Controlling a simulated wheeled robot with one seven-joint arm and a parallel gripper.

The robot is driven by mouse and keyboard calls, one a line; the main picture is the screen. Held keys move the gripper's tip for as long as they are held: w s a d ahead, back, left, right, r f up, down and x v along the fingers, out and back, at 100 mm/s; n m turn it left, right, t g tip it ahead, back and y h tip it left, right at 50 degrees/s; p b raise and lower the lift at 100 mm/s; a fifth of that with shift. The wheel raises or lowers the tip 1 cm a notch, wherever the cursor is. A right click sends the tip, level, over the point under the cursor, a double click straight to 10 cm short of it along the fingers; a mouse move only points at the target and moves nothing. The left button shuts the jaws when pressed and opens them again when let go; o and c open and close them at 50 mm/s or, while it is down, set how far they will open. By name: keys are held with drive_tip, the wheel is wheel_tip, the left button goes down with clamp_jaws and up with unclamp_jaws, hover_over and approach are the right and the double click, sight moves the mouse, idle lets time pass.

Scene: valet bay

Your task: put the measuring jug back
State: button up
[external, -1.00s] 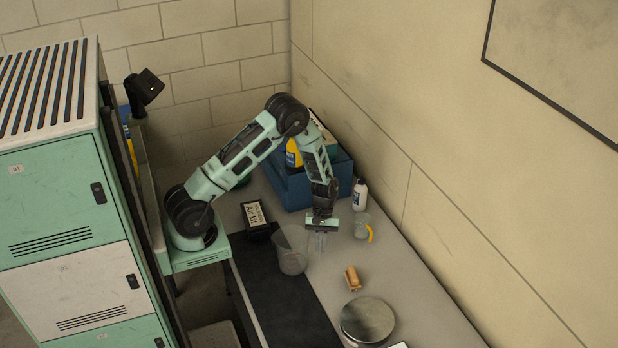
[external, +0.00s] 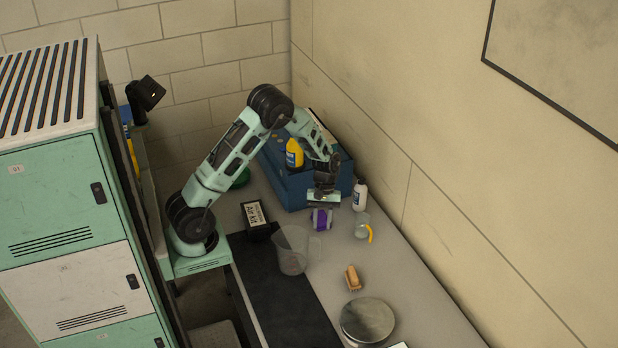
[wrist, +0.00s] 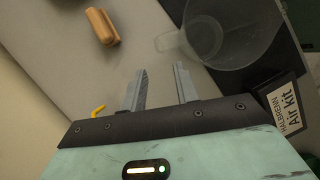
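The clear measuring jug (external: 292,252) stands upright on the bench, partly over the dark mat, with its handle toward the right. In the wrist view the jug (wrist: 222,42) is beyond my fingertips, up and to the right, with its handle nearest them. My gripper (external: 321,212) is above the bench, right of and behind the jug and apart from it. In the wrist view my gripper (wrist: 161,82) has its two fingers spread with nothing between them. A purple patch shows at the fingers in the external view; I cannot tell what it belongs to.
A blue crate (external: 294,192) with bottles stands behind my gripper. A white bottle (external: 360,195) and a small clear cup with a yellow handle (external: 363,228) are to the right. The Air kit box (external: 257,216), a wooden brush (external: 353,278) and a round metal plate (external: 367,321) lie around the jug.

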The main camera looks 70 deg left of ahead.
drive_tip(key=s+a+r+m+t+y, duration=0.1)
drive_tip(key=s+a+r+m+y, duration=0.15)
drive_tip(key=s+a+r, duration=0.95)
drive_tip(key=s+a+m+t+y, duration=0.1)
drive_tip(key=s+a+m+y, duration=0.1)
drive_tip(key=s, duration=1.1)
drive_tip(key=shift+s+a+r+m, duration=0.35)
drive_tip(key=shift+a+r, duration=0.05)
drive_tip(key=shift+a, duration=0.4)
